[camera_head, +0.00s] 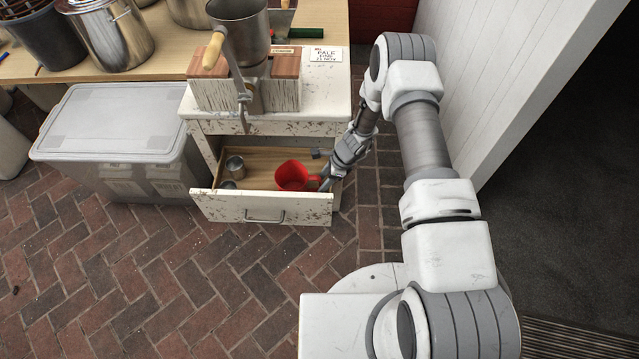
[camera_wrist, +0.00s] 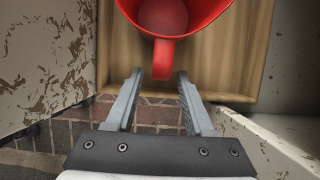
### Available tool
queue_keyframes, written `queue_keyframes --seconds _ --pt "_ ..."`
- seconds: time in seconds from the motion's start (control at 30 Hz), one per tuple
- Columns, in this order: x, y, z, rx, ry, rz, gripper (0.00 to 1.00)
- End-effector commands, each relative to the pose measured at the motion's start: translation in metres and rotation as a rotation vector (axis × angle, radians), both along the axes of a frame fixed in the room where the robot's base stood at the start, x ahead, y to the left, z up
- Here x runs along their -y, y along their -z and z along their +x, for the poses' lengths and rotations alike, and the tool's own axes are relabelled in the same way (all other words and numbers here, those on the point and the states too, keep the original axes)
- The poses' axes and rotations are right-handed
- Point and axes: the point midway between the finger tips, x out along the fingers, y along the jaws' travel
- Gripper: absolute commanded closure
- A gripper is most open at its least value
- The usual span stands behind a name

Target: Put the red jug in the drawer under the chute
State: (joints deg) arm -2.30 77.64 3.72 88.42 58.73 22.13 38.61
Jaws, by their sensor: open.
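The red jug (camera_head: 291,176) is inside the open drawer (camera_head: 262,209), right of the middle. In the wrist view the red jug (camera_wrist: 170,14) shows at the top, its handle (camera_wrist: 163,58) pointing towards my gripper. My gripper (camera_head: 325,185) is at the drawer's right side, beside the jug. In the wrist view my gripper (camera_wrist: 158,80) is open, with a finger on each side of the handle's lower end and a gap on both sides. The grain mill (camera_head: 238,40) with its hopper stands on the cabinet above the drawer; I cannot make out the chute clearly.
Metal cups (camera_head: 234,166) and a small dark block (camera_head: 316,153) are also in the drawer. A lidded plastic bin (camera_head: 115,125) stands left of the cabinet. A steel pot (camera_head: 112,36) is on the table. The white wall is at the right; the brick floor in front is clear.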

Motion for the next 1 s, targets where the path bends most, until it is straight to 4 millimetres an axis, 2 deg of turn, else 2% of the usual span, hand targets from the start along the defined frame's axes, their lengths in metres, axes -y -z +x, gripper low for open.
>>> queue_keyframes --seconds 0.03,0.1,0.3,0.4,0.63,0.73,0.87,1.0 --pt "0.005 -0.016 0.001 0.002 0.002 0.000 0.47" --pt "0.012 -0.031 0.001 0.002 0.002 0.000 0.47" --pt "0.026 -0.063 0.000 0.002 0.001 0.000 0.47" --pt "0.030 -0.073 -0.001 0.000 0.000 0.000 0.47" --pt "0.033 -0.081 0.000 0.003 -0.003 -0.001 0.47" --pt "0.033 -0.095 0.005 0.024 -0.028 -0.001 0.47" --pt "0.033 -0.141 0.016 0.088 -0.117 -0.003 0.47" --pt "0.035 -0.207 0.024 0.179 -0.256 -0.015 0.47"
